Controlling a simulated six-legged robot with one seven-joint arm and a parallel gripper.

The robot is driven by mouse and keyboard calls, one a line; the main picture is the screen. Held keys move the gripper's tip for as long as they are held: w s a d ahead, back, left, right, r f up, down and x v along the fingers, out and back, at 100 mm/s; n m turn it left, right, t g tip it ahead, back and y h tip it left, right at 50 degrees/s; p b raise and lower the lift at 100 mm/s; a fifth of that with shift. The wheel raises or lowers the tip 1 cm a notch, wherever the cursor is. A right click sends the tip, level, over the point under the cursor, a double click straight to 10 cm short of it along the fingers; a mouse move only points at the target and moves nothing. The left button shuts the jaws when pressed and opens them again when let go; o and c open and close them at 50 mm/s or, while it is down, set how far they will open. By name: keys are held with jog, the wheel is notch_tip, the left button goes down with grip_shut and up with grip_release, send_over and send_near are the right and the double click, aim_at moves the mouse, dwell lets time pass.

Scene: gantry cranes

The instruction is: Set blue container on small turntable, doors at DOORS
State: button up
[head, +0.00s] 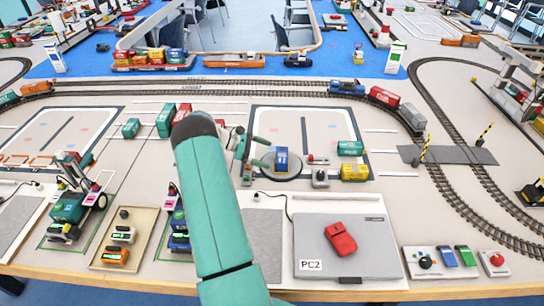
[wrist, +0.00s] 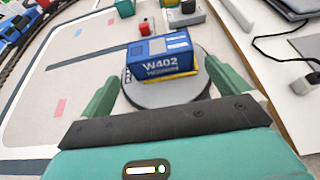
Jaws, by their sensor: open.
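The blue container (wrist: 160,58), marked W402, sits upright on the small grey turntable (wrist: 165,97) in the wrist view. A yellow strip shows along its lower near edge. Dark lettering on the disc by the container's left end is partly covered and I cannot read it fully. In the head view the container (head: 281,158) stands on the turntable (head: 296,170). My gripper (head: 254,152) is open just left of it. In the wrist view its green fingers spread at either side of the disc's near part, apart from the container. I cannot tell which end has the doors.
A teal container (head: 350,148) and a yellow container (head: 355,172) stand right of the turntable. A grey box with a black knob (head: 320,178) is close at its right front. Open marked floor lies behind the turntable.

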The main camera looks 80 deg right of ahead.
jog(key=v, duration=0.7)
jog(key=shift+w+a+r, duration=0.1)
jog(key=shift+w, duration=0.25)
